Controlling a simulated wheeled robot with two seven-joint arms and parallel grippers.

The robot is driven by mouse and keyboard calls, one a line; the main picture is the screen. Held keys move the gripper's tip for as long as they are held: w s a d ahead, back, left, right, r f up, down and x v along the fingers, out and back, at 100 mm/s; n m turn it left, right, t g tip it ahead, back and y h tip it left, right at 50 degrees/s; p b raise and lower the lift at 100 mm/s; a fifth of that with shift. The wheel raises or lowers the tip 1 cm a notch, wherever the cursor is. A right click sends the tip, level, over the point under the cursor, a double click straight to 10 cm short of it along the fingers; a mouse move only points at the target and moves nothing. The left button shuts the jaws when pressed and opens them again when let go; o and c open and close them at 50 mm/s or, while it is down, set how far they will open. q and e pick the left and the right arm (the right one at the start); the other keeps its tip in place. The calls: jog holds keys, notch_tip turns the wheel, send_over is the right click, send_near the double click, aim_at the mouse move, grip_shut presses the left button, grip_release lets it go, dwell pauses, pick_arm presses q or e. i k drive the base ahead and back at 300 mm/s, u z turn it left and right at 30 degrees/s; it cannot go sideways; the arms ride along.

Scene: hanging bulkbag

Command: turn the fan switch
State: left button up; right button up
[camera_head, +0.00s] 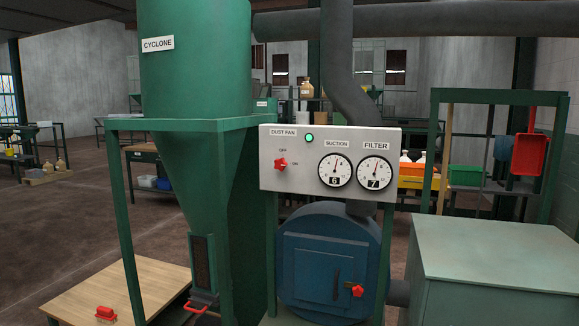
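The fan switch (281,165) is a red knob on the left of a light grey control panel (320,187), below a "DUST FAN" label. "OFF" is marked above the knob and "ON" to its right. The knob is too small to tell surely which mark it points to. A green lamp (309,137) beside the label looks lit. Two round dials, the suction gauge (335,171) and the filter gauge (374,173), sit to the right, with the numbers 6 and 7 on them. Neither of my grippers is in view.
The green cyclone (196,70) and its frame stand left of the panel. A blue round housing (330,262) with a red knob (357,290) is below it. A grey-green cabinet (495,262) stands at right. A wooden platform (130,285) is low at left. The panel's front is unobstructed.

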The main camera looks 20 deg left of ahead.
aim_at(280, 164)
jog(key=z, duration=0.35)
jog(key=i, duration=1.05)
jog(key=u, duration=0.15)
